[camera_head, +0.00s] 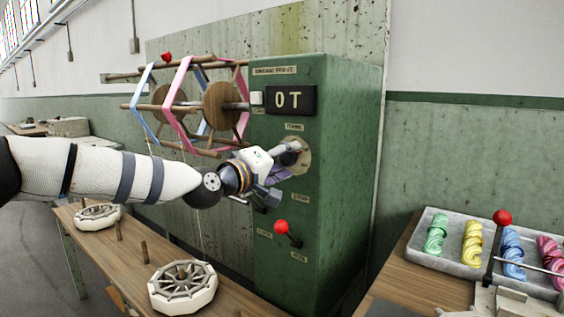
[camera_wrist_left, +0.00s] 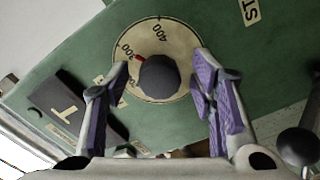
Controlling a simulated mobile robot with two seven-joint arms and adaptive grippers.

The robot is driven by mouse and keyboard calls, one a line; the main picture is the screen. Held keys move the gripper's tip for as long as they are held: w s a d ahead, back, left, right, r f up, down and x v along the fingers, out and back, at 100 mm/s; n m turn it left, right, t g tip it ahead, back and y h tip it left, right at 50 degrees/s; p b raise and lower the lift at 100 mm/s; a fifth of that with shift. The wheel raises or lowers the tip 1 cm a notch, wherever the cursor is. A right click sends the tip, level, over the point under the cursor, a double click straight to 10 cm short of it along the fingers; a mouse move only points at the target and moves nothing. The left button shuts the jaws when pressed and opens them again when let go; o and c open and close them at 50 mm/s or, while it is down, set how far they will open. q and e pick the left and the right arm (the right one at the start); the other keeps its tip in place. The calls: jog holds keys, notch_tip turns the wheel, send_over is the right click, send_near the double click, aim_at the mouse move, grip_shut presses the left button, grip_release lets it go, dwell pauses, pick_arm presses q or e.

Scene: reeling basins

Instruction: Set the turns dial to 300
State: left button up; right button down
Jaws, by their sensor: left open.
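The turns dial is a round cream plate (camera_head: 303,160) on the green machine cabinet; my left gripper partly hides it in the head view. In the left wrist view the dial plate (camera_wrist_left: 180,45) shows a dark round knob (camera_wrist_left: 158,76) with a red pointer mark (camera_wrist_left: 137,57). The mark points at a number ending in 00, its first digit unclear. The number 400 stands beside it. My left gripper (camera_head: 284,164) is open, its purple-padded fingers on either side of the knob in the left wrist view (camera_wrist_left: 161,88). Contact cannot be told. My right gripper is not in view.
A black display (camera_head: 289,101) on the green cabinet (camera_head: 340,130) reads 0T. A red-knobbed lever (camera_head: 281,227) sits below the dial. A reel (camera_head: 190,105) stands left of the cabinet. A tray (camera_head: 470,270) of coloured skeins and another red-knobbed lever (camera_head: 502,217) are at right.

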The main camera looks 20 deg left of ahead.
pick_arm(q)
jog(key=v, duration=1.2)
jog(key=s+d+f+m+g+y, duration=0.1)
jog(key=s+d+f+g, duration=0.3)
jog(key=f, duration=0.7)
jog(key=s+d+f+m+g, duration=0.1)
jog(key=s+f+g, duration=0.2)
jog(key=s+f, duration=0.55)
jog(key=s+d+f+m+g+y, duration=0.1)
jog(key=s+d+f+g, duration=0.15)
jog(key=f, duration=1.15)
jog(key=s+f+m+g, duration=0.1)
jog(key=s+f+g, duration=0.1)
jog(key=s+f, duration=0.3)
jog(key=s+f+m+g, duration=0.15)
jog(key=s+f, duration=0.25)
jog(key=s, duration=0.4)
jog(key=s+a+f+m+g+y, duration=0.1)
jog(key=s+a+f+g+y, duration=0.1)
jog(key=s, duration=0.8)
jog(key=s+a+f+m+g+y, duration=0.1)
jog(key=s+a+g, duration=0.3)
jog(key=s, duration=0.7)
jog(key=shift+s+a+f+y+p, duration=0.3)
jog(key=shift+f+y+p, duration=0.1)
jog(key=shift+y, duration=0.2)
